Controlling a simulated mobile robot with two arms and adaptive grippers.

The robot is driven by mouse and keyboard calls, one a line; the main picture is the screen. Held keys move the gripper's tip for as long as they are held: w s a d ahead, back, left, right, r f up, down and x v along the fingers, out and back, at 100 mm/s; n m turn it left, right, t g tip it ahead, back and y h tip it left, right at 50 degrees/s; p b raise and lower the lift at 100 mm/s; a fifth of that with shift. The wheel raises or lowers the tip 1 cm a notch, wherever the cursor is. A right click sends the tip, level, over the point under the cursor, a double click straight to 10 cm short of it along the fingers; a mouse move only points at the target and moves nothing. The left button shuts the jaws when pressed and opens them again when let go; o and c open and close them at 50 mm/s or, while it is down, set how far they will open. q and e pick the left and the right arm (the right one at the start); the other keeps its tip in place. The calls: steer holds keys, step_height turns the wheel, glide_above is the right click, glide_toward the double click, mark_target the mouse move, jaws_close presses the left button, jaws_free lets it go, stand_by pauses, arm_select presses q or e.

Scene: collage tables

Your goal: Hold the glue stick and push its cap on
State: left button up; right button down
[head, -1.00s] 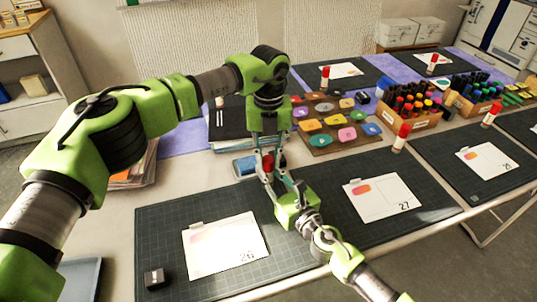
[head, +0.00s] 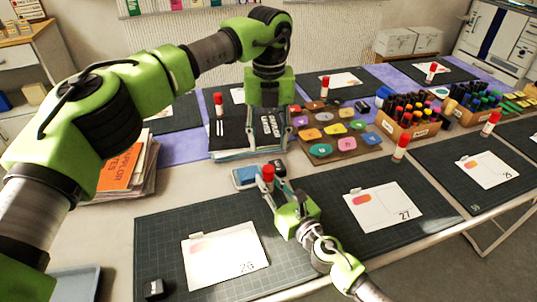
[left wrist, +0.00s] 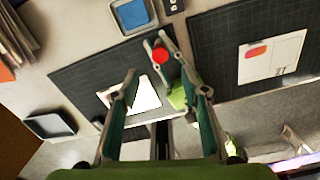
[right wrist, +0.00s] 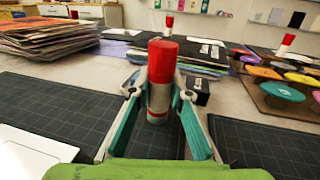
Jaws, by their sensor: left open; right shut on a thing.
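The glue stick (right wrist: 158,102) stands upright in my right gripper (right wrist: 159,92), with a pale body and a red band low down. Its red cap (right wrist: 163,60) sits on top, and no gap shows between cap and body in the right wrist view. The red cap also shows in the head view (head: 268,172) and from above in the left wrist view (left wrist: 159,55). My right gripper (head: 275,188) is shut around the body below the cap. My left gripper (head: 266,137) is open and empty, above the cap and apart from it.
A blue-topped pad (head: 246,175) and a small black box (head: 278,167) lie just behind the glue stick. Dark mats with cards (head: 225,256) lie in front and to the right. A paper stack (head: 125,172) is at left; a palette board (head: 330,150) is behind right.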

arm_select(q)
step_height(320, 180, up, 3)
steer(key=shift+f, duration=0.15)
arm_select(e)
steer(key=c, duration=1.8)
jaws_free()
steer(key=shift+s+d, duration=0.1)
steer(key=v, duration=0.8)
steer(key=shift+s+d+f, duration=0.1)
steer(key=shift+s+d, duration=0.1)
steer(key=shift+s, duration=0.15)
steer(key=shift+s+d, duration=0.3)
steer(key=shift+s, duration=0.35)
steer(key=shift+v, duration=0.75)
